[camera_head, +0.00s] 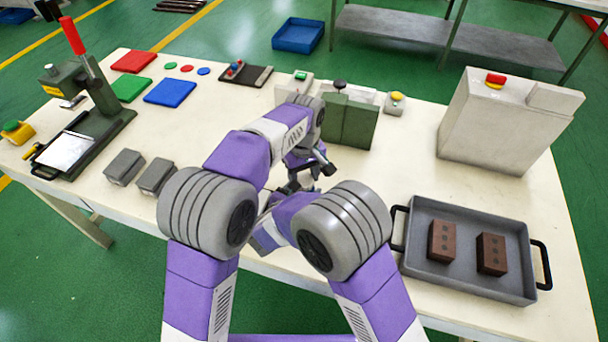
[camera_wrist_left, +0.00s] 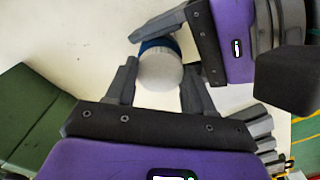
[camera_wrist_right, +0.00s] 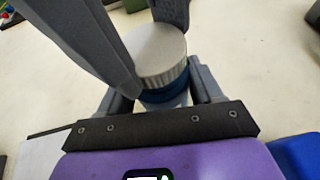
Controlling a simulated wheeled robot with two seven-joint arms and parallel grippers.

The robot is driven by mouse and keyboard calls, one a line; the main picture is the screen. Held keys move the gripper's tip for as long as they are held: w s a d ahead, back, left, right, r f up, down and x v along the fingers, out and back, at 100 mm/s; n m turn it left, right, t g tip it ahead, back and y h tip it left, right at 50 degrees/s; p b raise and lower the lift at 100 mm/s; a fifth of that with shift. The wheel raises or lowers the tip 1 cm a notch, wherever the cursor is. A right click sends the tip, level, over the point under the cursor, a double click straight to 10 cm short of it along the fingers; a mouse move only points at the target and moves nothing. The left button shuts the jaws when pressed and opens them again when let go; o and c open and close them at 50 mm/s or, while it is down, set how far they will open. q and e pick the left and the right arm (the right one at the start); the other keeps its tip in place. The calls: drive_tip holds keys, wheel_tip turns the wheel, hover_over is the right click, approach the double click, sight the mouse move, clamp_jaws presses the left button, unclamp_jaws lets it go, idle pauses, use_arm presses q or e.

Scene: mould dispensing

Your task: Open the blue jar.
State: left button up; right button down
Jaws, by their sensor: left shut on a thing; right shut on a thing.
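The blue jar (camera_wrist_right: 165,95) has a blue body and a ribbed grey lid (camera_wrist_right: 160,50). In the right wrist view it stands between the fingers of my right gripper (camera_wrist_right: 160,92), which is shut on the body. My left gripper (camera_wrist_left: 158,82) is shut on the lid, its fingers on either side of it. In the left wrist view the lid (camera_wrist_left: 160,72) hides most of the body, and a blue band (camera_wrist_left: 158,44) shows past it. In the head view my left gripper (camera_head: 308,172) points down over the table, and my arms hide the jar. I cannot tell whether the lid is loose.
A grey tray (camera_head: 455,282) with two brown blocks stands at the right. A pale box with a red button (camera_head: 490,120) and a dark green block (camera_head: 348,122) are behind. A lever press (camera_head: 95,105), coloured plates and two grey blocks are at the left.

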use_arm(q)
drive_tip(key=n, duration=1.8)
drive_tip(key=shift+r, duration=0.3)
drive_tip(key=shift+r, duration=0.85)
